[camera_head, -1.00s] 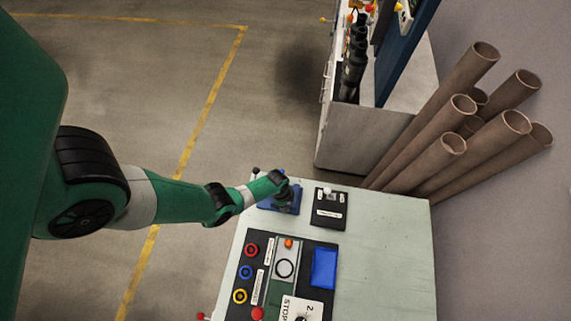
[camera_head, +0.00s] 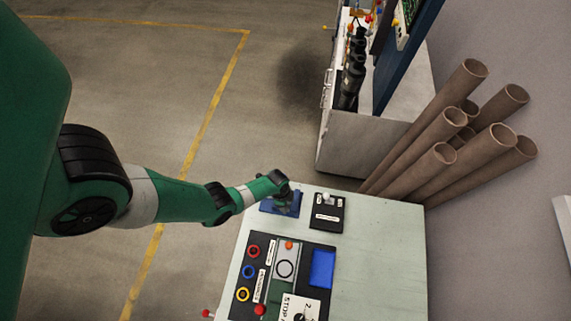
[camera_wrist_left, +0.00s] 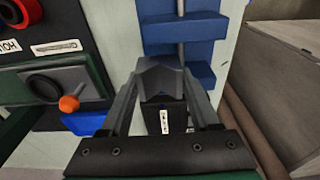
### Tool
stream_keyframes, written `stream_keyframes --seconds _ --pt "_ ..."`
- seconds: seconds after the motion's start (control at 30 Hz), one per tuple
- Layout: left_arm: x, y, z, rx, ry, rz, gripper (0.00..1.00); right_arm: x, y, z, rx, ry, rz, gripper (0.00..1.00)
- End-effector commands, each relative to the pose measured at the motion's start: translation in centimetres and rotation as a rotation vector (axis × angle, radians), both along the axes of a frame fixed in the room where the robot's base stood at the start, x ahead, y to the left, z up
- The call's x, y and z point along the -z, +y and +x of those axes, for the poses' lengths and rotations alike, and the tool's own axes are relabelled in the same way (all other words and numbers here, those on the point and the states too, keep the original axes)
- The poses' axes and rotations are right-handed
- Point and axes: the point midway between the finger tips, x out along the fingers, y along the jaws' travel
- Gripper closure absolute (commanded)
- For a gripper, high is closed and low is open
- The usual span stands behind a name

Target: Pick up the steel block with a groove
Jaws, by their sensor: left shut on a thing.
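My left gripper (camera_head: 283,193) is over the blue fixture (camera_head: 291,209) at the back left of the pale green table. In the left wrist view its two dark fingers (camera_wrist_left: 162,82) close together on a grey metal block (camera_wrist_left: 160,73), which I take as the steel block with a groove. The fingers hide much of the block, and its groove cannot be made out clearly. The blue fixture with an upright metal rod (camera_wrist_left: 181,25) lies just past the fingertips. Whether the block still touches the fixture I cannot tell. My right gripper is not in view.
A black box with a white label (camera_head: 327,212) stands right beside the fixture. A control panel with coloured rings (camera_head: 254,251) and a blue tray (camera_head: 322,268) are nearer. The table's right part (camera_head: 380,255) is clear. Brown tubes (camera_head: 455,145) lean behind it.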

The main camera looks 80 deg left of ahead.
Motion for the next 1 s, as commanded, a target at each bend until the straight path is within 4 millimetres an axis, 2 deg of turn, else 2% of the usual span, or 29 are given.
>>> stream_keyframes --seconds 0.03,0.07,0.27,0.37,0.6,0.7,0.83,1.0 --pt "-1.4 0.0 0.1 0.0 -0.001 0.0 1.0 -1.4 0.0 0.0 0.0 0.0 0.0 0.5" --pt "-1.8 0.0 0.1 0.0 -0.001 0.0 1.0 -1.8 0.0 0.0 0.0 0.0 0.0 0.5" --pt "-1.4 1.5 -3.4 -0.008 0.003 -0.001 1.0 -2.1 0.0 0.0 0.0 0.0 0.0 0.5" --pt "-1.4 2.5 -5.7 -0.01 0.001 -0.001 1.0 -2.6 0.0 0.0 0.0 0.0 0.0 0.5" --pt "-1.4 5.7 -12.6 -0.016 0.0 -0.001 1.0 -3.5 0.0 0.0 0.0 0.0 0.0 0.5" --pt "-1.3 6.6 -14.7 -0.013 0.0 -0.001 1.0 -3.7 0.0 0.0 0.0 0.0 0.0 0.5" --pt "-1.2 7.5 -16.6 -0.008 0.0 0.0 1.0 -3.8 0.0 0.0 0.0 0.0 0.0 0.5" --pt "-1.2 8.0 -17.8 -0.002 0.0 0.001 1.0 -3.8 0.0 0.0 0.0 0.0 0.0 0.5"
